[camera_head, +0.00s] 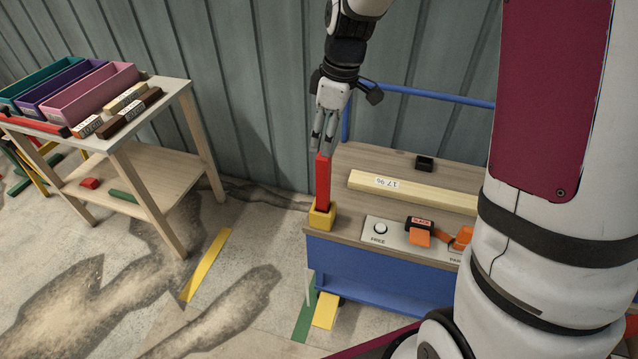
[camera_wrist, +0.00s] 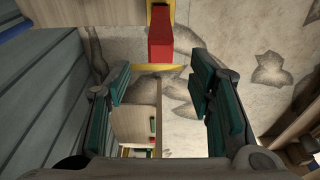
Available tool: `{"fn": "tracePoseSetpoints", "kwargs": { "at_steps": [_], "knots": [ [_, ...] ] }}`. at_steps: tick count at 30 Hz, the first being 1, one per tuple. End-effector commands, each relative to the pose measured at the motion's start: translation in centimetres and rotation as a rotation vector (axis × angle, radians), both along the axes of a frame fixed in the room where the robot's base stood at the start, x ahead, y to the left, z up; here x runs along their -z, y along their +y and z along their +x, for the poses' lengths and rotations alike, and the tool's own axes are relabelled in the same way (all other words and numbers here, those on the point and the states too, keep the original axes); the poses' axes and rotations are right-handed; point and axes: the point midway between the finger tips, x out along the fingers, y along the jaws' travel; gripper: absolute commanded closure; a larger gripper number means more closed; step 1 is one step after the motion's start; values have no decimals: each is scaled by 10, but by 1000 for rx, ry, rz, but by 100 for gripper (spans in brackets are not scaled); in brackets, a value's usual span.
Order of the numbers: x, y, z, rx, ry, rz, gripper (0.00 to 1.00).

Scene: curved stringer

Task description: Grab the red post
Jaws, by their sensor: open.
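The red post (camera_head: 323,182) stands upright in a yellow base block (camera_head: 322,216) at the left front corner of the blue workbench. My gripper (camera_head: 324,140) is above the post, pointing down, with its fingertips close to the post's top. In the wrist view the red post (camera_wrist: 160,38) is at the top centre, with the yellow base (camera_wrist: 150,67) behind it. The open fingers (camera_wrist: 163,100) show on both sides below it, and the post is not between them there. Whether the fingertips touch the post cannot be told.
The workbench (camera_head: 340,230) carries a pale labelled beam (camera_head: 410,190), a small black block (camera_head: 424,163) and a panel with a white button (camera_head: 380,229) and orange parts (camera_head: 419,237). A blue rail (camera_head: 430,96) runs behind. A left table (camera_head: 160,93) holds coloured bins (camera_head: 92,92).

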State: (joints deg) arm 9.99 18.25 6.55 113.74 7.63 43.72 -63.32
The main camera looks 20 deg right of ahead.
Motion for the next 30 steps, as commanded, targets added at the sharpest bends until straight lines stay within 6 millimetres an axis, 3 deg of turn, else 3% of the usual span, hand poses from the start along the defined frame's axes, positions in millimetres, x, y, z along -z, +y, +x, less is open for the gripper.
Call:
{"fn": "tracePoseSetpoints", "kwargs": {
  "at_steps": [9,17,24,30],
  "knots": [
    [58,7,3,1,5,0,52],
    [76,8,5,3,2,-1,52],
    [110,7,4,3,4,0,52],
    [124,9,6,3,2,0,52]
  ]
}}
